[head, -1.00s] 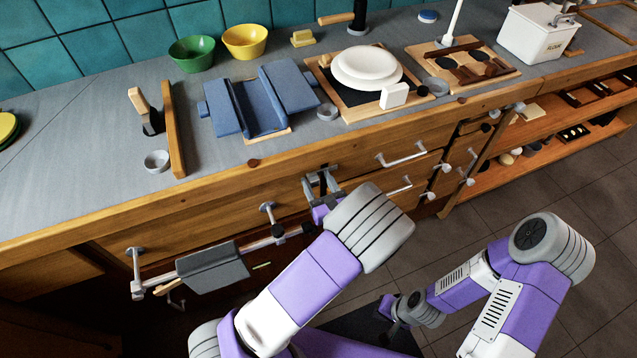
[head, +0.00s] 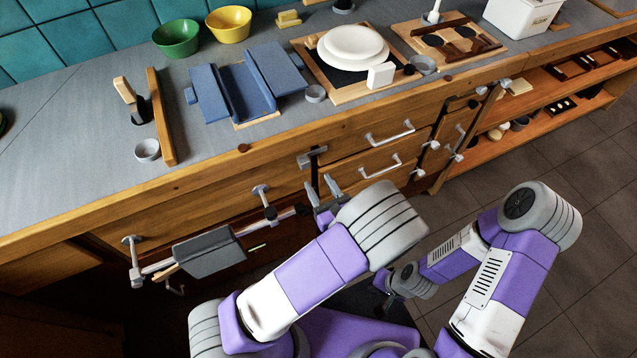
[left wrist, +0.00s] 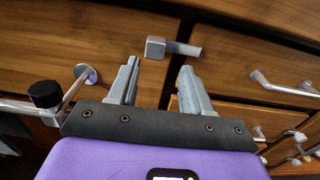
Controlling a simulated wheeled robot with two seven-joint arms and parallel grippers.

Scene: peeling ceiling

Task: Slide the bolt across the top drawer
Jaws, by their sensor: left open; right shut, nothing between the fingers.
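The grey metal bolt (head: 312,157) is on the cabinet front, by the dark upright gap left of the top drawer (head: 345,152). In the left wrist view, the bolt's square knob (left wrist: 155,47) is left of the gap, and its flat bar reaches right across the gap to the drawer's left edge. My left gripper (head: 323,190) is open and empty, just below and in front of the bolt. In the left wrist view the bolt is beyond the fingertips (left wrist: 160,66), apart from them. My right gripper (head: 385,302) is shut and empty, low over the floor.
A rail (head: 160,266) with a dark grey cloth (head: 210,252) is left of my left gripper. Drawer handles (head: 390,138) stick out on the right. The counter (head: 80,150) above holds bowls, a blue rack and a board with plates. The floor at right is clear.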

